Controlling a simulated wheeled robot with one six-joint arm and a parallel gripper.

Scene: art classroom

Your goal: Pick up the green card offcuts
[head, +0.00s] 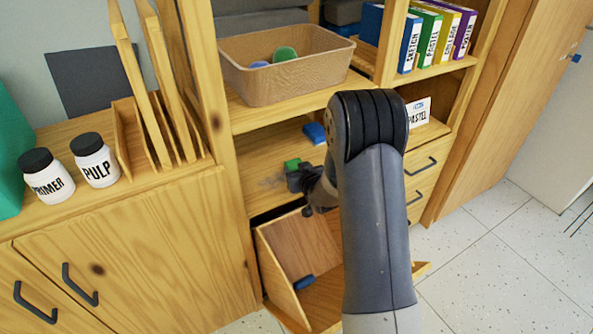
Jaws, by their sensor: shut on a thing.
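The green card offcuts (292,164) show as a small green piece at the open middle shelf (262,150) of the wooden cabinet. My gripper (291,176) is at that shelf, shut on the green piece. My arm comes in from the lower right and hides part of the shelf. The fingertips are small and dark here, so the exact grip is hard to see. I cannot tell whether the green piece touches the shelf.
A blue piece (314,133) lies deeper on the shelf. Above stands a wooden bin (290,80) with green and blue items. Below, an open tilted compartment (275,277) holds a blue object (304,282). Jars labelled PRIMER (47,178) and PULP (95,162) stand left.

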